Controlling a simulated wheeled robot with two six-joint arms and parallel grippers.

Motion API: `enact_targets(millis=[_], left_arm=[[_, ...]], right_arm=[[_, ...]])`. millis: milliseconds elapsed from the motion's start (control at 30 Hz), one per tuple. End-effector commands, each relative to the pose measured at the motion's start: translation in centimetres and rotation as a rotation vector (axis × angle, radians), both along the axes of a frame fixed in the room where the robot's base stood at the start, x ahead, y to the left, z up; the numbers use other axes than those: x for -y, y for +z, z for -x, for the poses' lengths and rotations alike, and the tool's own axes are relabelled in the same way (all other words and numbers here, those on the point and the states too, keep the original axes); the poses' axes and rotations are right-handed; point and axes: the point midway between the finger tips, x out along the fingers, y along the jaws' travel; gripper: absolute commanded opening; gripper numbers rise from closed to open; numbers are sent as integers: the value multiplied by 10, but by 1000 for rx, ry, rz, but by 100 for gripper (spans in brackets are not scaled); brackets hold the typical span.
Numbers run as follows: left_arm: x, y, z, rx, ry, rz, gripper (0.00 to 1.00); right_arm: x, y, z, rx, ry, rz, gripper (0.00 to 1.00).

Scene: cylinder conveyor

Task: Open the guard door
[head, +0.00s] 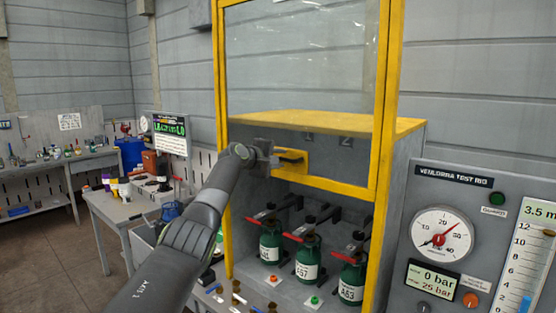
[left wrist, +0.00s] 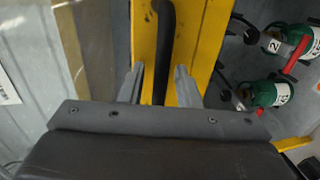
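The guard door is a clear pane in a yellow frame (head: 340,188) between yellow posts in the head view. Its lower rail is above the green cylinders, with open space below it. A black handle (head: 291,157) sits on the yellow lower part of the door; it also shows in the left wrist view (left wrist: 164,35). My left gripper (head: 274,158) is at the handle's left end. In the left wrist view its open fingers (left wrist: 160,82) stand on either side of the handle, with a gap visible on both sides. My right gripper is not in view.
Several green cylinders, including one marked A63 (head: 352,280), stand with red-handled valves under the door. A test panel with a pressure gauge (head: 441,234) stands at the right.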

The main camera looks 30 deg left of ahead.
Motion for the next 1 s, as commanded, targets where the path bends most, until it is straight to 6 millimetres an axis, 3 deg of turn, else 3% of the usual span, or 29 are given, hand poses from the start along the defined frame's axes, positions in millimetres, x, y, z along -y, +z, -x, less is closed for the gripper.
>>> enact_targets(millis=[467, 667, 1000], left_arm=[[-3, 0, 10, 1, 0, -4, 30], [-3, 2, 28, 2, 1, -5, 30], [-8, 10, 73, 1, 3, -6, 30]], right_arm=[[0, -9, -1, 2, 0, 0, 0], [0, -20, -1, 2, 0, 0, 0], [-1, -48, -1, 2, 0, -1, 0]])
